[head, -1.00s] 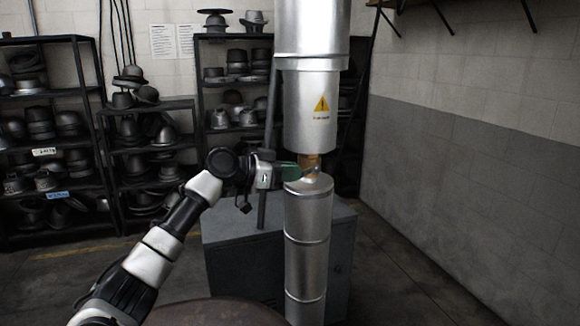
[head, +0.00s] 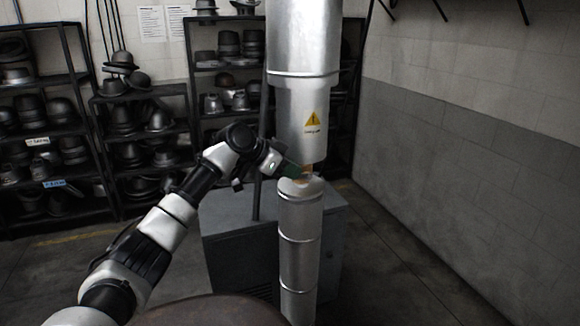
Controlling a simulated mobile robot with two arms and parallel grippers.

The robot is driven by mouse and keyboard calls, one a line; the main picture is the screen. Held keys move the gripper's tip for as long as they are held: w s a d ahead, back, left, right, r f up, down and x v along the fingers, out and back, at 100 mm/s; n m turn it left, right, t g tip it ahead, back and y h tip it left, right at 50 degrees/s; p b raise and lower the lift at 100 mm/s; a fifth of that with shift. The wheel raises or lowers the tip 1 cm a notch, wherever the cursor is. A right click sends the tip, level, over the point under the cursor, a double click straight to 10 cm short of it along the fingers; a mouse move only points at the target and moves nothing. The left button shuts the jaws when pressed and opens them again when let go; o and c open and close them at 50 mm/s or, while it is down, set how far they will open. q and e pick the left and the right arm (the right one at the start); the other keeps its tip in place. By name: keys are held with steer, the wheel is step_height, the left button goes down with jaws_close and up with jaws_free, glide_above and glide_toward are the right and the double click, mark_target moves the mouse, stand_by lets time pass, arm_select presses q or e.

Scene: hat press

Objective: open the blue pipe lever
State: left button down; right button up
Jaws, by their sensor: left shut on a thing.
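A tall silver metal pipe (head: 301,215) stands at the centre, with a wider upper section (head: 300,105) carrying a yellow warning triangle. A brass-coloured valve piece (head: 308,168) shows in the gap between the two sections. My right gripper is not in view.
A grey metal cabinet (head: 235,245) stands right behind the pipe. Dark shelves (head: 150,95) full of hats line the back wall. A round brown surface (head: 215,312) is at the bottom edge. The floor at the right (head: 400,270) is clear.

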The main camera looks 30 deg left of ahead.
arm_select(q)
steer(key=c, duration=1.2)
jaws_free()
steer(key=shift+s+a+r+b, duration=0.25)
steer(key=shift+s+a+b, duration=0.1)
steer(key=b+v, duration=0.3)
steer(key=v, duration=0.6)
steer(key=shift+s+a+r, duration=0.15)
steer(key=shift+s+r, duration=0.1)
steer(key=shift+c, duration=0.4)
